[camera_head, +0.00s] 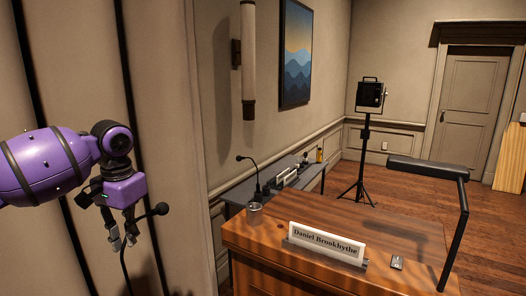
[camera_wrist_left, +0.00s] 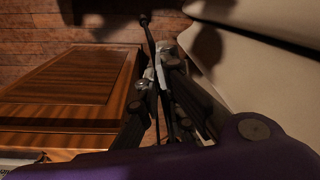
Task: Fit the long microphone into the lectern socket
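The long microphone (camera_head: 161,209), a thin black gooseneck with a small dark head, is at my left gripper (camera_head: 123,240) in the head view, left of the lectern. Its stem runs down between the fingers, which look closed around it; its lower end is out of frame. In the left wrist view the microphone (camera_wrist_left: 149,38) passes between the fingers of my left gripper (camera_wrist_left: 163,105). The lectern socket (camera_head: 254,208) is a small metallic cup at the left back corner of the wooden lectern (camera_head: 300,215), apart from the microphone. My right gripper is not in view.
A black bar lamp (camera_head: 428,168) rises at the right. The wall is close on the left.

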